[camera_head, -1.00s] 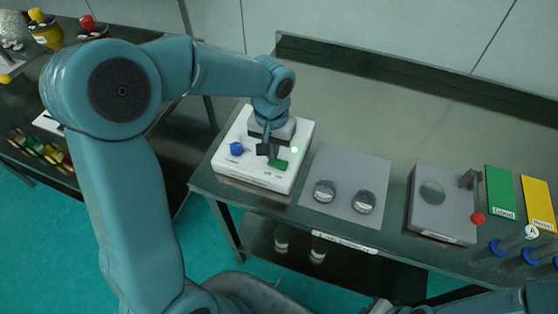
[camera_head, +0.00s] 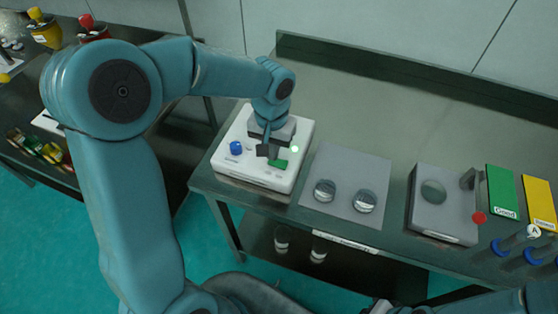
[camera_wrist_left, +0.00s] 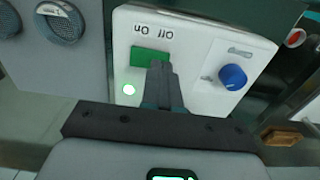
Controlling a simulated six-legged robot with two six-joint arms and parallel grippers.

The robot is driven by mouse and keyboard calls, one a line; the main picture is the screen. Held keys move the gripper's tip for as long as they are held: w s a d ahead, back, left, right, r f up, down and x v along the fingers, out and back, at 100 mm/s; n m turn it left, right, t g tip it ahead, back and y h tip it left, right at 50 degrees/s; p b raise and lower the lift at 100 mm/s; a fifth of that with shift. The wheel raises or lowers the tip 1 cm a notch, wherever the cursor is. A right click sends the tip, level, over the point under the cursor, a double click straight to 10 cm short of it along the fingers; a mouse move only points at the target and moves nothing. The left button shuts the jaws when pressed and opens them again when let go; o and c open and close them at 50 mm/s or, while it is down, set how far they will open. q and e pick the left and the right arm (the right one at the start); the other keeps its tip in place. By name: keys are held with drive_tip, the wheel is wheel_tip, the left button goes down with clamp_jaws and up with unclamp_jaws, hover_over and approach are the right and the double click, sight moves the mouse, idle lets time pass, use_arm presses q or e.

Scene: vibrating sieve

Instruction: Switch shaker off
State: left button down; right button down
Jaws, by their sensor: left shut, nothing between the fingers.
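The shaker (camera_head: 228,170) is a white box at the left end of the table, with a blue knob (camera_head: 236,148), a green switch (camera_head: 279,164) and a lit green lamp (camera_head: 295,149). My left gripper (camera_head: 267,152) is shut and empty, pointing down over the box beside the switch. In the left wrist view its fingers (camera_wrist_left: 160,72) cover the Off-side end of the green switch (camera_wrist_left: 148,56). Whether they touch it I cannot tell. My right gripper does not show; only part of the right arm is at the lower right.
Right of the shaker lies a grey plate (camera_head: 345,166) with two round metal sieves or dishes. Further right are a grey scale (camera_head: 447,220) and green (camera_head: 502,188) and yellow (camera_head: 538,200) panels. A second table is at the left.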

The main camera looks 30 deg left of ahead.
use_arm(q)
drive_tip(key=shift+f+b, duration=0.5)
drive_tip(key=shift+f, duration=0.1)
wheel_tip(320, 180, up, 7)
drive_tip(key=p, duration=0.5)
drive_tip(key=shift+r, duration=0.1)
idle(0.4)
drive_tip(key=shift+s, duration=0.15)
idle(0.3)
